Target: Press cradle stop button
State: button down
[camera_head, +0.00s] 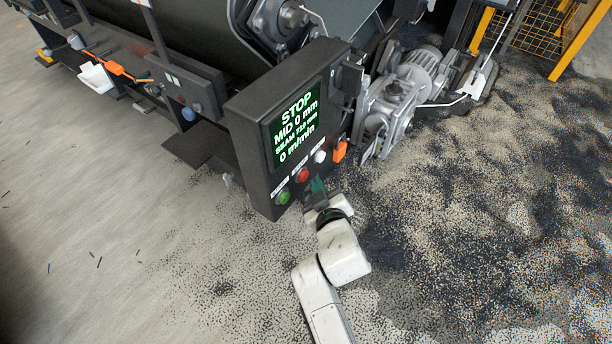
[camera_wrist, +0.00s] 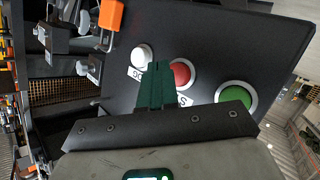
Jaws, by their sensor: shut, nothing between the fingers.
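A dark control box carries a screen (camera_head: 295,128) that reads STOP, MID 0 mm and 0 m/min. Below the screen sit a green button (camera_head: 283,197), a red button (camera_head: 302,175) and a white button (camera_head: 320,156). In the wrist view the white button (camera_wrist: 141,54), red button (camera_wrist: 181,75) and green button (camera_wrist: 237,97) form a slanting row. My gripper (camera_head: 318,186) is shut and empty, close to the panel's lower edge. Its green fingers (camera_wrist: 157,84) overlap the left side of the red button in the wrist view. I cannot tell whether they touch the panel.
An orange part (camera_head: 341,150) sticks out at the panel's right edge. A grey motor (camera_head: 395,98) stands to the right of the box. Dark granules cover the floor (camera_head: 480,210). A yellow guard frame (camera_head: 567,45) stands at the upper right.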

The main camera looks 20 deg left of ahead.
jog(key=d+p, duration=0.1)
jog(key=d, duration=0.1)
jog(key=s+d+p, duration=0.1)
jog(key=p, duration=0.1)
jog(key=s+d+p, duration=0.1)
jog(key=d+p, duration=0.1)
jog(key=shift+d, duration=0.3)
dwell(0.8)
